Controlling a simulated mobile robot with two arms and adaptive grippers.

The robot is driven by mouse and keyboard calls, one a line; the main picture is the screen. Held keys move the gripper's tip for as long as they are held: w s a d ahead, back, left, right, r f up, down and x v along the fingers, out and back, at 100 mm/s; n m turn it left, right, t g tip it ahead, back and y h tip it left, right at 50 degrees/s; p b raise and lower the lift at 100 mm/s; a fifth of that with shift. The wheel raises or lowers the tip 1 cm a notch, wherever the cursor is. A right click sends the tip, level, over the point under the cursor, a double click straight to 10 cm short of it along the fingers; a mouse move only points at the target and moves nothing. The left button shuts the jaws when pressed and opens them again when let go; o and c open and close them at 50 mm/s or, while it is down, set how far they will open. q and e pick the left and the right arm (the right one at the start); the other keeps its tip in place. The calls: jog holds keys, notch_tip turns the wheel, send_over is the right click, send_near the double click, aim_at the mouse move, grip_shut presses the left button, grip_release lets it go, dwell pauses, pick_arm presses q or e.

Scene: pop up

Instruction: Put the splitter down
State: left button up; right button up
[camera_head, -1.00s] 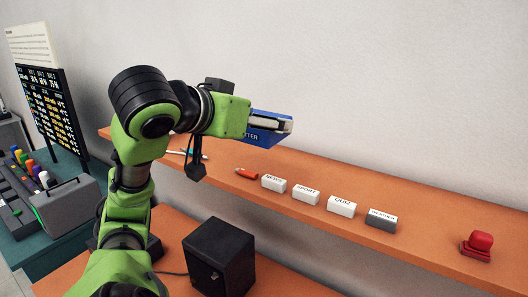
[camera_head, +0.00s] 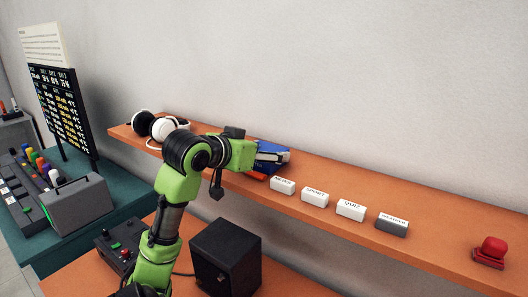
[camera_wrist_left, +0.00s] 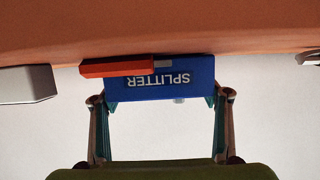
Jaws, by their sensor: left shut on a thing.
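The splitter (camera_head: 264,165) is a blue box at the orange shelf's level, largely hidden behind my left gripper (camera_head: 275,155). In the left wrist view the splitter (camera_wrist_left: 165,88) shows its white lettering upside down. Both fingers of my left gripper (camera_wrist_left: 160,102) are shut on it, one at each end. Its edge lies against the orange shelf surface (camera_wrist_left: 160,30) in that view; I cannot tell whether it rests there fully. My right gripper is not in view.
A red stick (camera_wrist_left: 115,67) overlaps the splitter's edge in the wrist view. Labelled white blocks, such as the quiz block (camera_head: 351,211), stand to the right, then a grey block (camera_head: 391,225) and a red button (camera_head: 490,252). Headphones (camera_head: 165,128) lie at the shelf's left.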

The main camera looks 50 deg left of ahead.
pick_arm(q)
jog(key=shift+f, duration=0.1)
jog(key=o, duration=1.3)
